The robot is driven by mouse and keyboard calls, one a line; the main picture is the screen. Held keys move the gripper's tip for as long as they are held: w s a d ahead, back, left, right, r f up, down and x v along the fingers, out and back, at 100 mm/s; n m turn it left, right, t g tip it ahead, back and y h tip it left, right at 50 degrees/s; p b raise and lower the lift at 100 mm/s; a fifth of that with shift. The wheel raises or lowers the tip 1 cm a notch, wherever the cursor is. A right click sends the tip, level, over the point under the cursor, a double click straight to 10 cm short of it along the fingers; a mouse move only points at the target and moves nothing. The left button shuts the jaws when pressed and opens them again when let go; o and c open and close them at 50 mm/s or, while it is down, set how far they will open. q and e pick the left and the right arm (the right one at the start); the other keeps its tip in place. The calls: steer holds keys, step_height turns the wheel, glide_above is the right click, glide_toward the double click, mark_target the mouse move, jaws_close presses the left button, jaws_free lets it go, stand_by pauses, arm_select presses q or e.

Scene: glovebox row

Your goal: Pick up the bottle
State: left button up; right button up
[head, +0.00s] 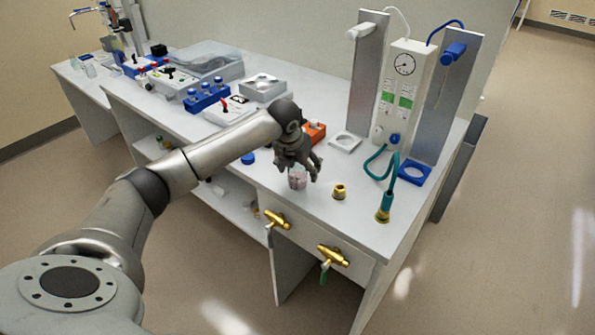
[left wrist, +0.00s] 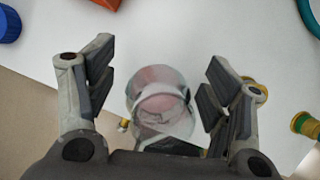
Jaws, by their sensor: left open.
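The bottle (head: 297,179) looks like a small clear glass vessel with something pinkish in it. It stands on the white table near the front edge, partly hidden under my left gripper (head: 301,168) in the head view. In the left wrist view the bottle (left wrist: 162,105) lies between the two open fingers of my left gripper (left wrist: 158,90), seen from above. A gap shows on each side of it, so the fingers do not appear to touch it. My right gripper is not in view.
A brass fitting (head: 339,191) stands just right of the bottle, and a teal hose with a brass end (head: 383,213) is farther right. Brass taps (head: 333,256) stick out from the table front. An orange box (head: 315,131) and a blue cap (head: 248,158) lie nearby.

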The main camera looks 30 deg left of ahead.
arm_select(q)
steer(key=shift+w+f, duration=0.1)
steer(key=shift+f, duration=0.1)
steer(key=c, duration=1.1)
steer(key=shift+c, duration=0.4)
steer(key=shift+r, duration=0.15)
